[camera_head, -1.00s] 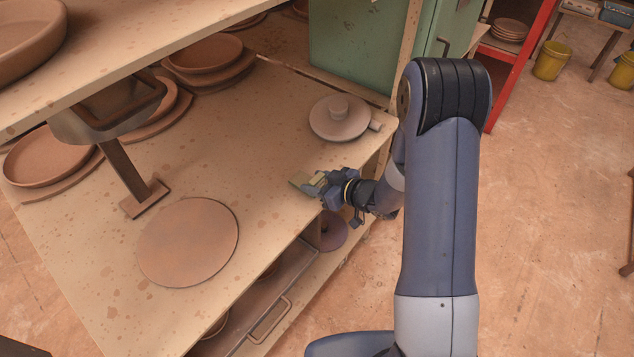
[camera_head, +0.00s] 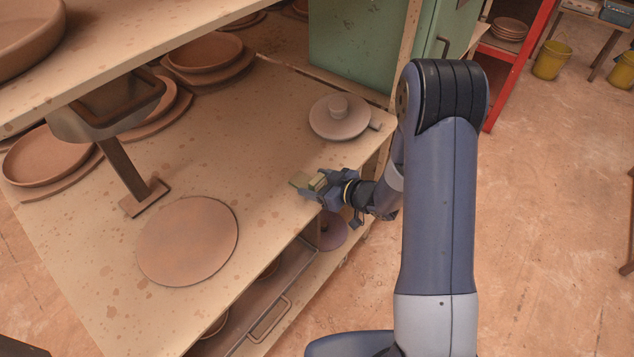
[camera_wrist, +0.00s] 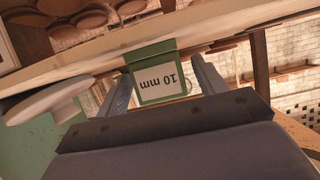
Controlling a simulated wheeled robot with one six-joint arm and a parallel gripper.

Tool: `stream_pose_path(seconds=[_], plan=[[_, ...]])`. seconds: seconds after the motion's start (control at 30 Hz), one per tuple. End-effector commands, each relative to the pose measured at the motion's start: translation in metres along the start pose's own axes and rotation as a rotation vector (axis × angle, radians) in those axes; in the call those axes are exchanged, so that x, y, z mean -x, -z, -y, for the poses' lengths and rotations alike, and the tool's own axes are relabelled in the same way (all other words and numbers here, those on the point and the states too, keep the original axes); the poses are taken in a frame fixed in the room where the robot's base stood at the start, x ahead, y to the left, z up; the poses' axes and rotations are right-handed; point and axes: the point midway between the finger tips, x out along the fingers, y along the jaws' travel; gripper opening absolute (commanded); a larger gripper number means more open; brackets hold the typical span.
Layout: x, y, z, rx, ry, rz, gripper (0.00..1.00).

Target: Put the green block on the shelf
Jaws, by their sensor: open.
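The green block (camera_wrist: 161,77) has a white face with the label "10 mm", upside down in the wrist view. In the head view the block (camera_head: 301,180) is at the front edge of the shelf board (camera_head: 265,175), partly covered by my gripper (camera_head: 318,187). In the wrist view my gripper (camera_wrist: 163,90) is open, with one finger on each side of the block. A gap shows between the block and the right finger; the left finger is very close, and I cannot tell whether it touches.
A round clay disc (camera_head: 188,242) lies to the left on the board. A grey knobbed disc (camera_head: 340,118) sits behind my gripper.

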Motion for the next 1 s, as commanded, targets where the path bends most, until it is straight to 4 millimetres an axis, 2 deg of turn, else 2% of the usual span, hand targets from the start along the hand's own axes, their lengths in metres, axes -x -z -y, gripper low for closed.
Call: stream_pose_path(seconds=[0.1, 0.17, 0.4, 0.6, 0.8, 1.0], plan=[[0.003, 0.005, 0.000, 0.000, -0.001, 0.000, 0.67], [0.012, 0.002, -0.002, 0.000, -0.004, 0.000, 0.67], [0.064, 0.002, -0.002, 0.000, -0.007, -0.001, 0.67], [0.100, 0.003, -0.001, 0.001, -0.005, -0.001, 0.67], [0.118, 0.003, -0.001, 0.000, -0.002, -0.001, 0.67], [0.122, 0.003, 0.000, 0.000, 0.000, 0.000, 0.67]])
